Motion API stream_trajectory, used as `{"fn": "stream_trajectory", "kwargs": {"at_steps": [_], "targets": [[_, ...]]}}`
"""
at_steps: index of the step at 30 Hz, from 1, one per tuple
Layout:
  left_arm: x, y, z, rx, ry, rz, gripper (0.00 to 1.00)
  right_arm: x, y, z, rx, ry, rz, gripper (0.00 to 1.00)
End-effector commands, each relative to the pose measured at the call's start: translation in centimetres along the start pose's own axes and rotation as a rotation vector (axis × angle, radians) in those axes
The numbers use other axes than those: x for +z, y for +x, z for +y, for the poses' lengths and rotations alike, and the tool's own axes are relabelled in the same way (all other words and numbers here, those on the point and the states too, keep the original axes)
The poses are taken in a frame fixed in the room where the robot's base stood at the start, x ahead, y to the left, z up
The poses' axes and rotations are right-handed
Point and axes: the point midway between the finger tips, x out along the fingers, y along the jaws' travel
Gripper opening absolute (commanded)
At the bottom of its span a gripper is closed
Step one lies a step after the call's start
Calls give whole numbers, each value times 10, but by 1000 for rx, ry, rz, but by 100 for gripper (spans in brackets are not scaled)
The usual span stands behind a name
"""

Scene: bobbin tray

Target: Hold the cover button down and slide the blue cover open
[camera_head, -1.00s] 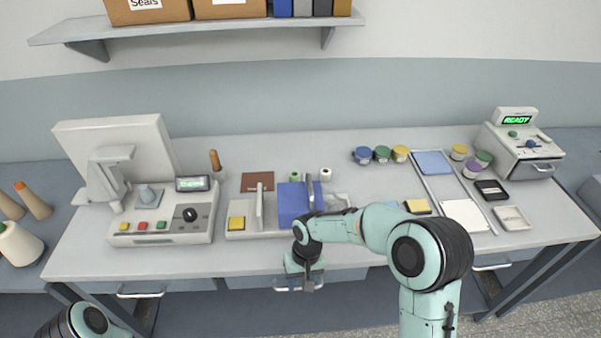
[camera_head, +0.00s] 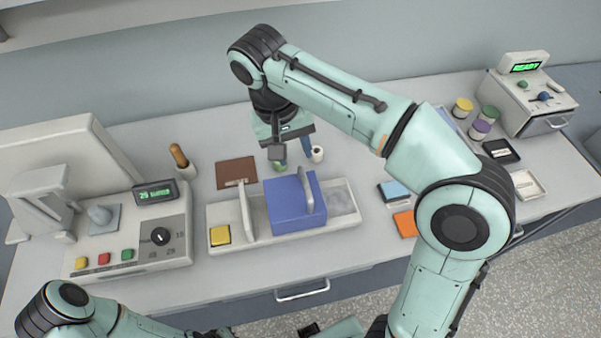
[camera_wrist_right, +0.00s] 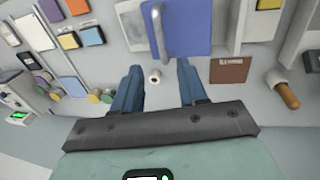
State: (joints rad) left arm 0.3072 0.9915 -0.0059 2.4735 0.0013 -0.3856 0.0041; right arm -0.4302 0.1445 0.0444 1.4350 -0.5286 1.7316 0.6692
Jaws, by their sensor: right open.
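The blue cover (camera_head: 284,207) sits on the long white tray (camera_head: 337,222), with a grey upright handle (camera_head: 306,190) on its right part. The yellow cover button (camera_head: 219,235) is at the tray's left end, beyond a white upright plate (camera_head: 246,212). My right gripper (camera_head: 292,160) is open and empty behind the cover. In the right wrist view its two blue fingers (camera_wrist_right: 160,74) are spread, with the cover (camera_wrist_right: 188,28) beyond them, apart from it. My left arm shows at the bottom left, but its gripper is out of frame.
A brown pad (camera_head: 237,172) lies behind the tray. A control box (camera_head: 130,245) stands left; blue (camera_head: 394,190) and orange (camera_head: 405,223) pieces lie right.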

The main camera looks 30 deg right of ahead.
Motion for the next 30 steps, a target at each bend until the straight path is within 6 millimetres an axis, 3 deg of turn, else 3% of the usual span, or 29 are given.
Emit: {"fn": "stream_trajectory", "kwargs": {"at_steps": [1,6,15,29,30], "targets": [[4,8,-4,-2,-3,-7,0,1,15,0,2,0,-5,42],[10,19,-11,-5,-6,-15,0,1,53,0,3,-1,-6,42],[15,30,-16,-8,-8,-21,0,0,101,0,0,-1,-3,42],[15,32,-17,-8,-8,-22,0,0,112,0,-1,-1,-1,42],[15,32,-17,-8,-8,-22,0,0,112,0,-1,-2,-1,29]]}}
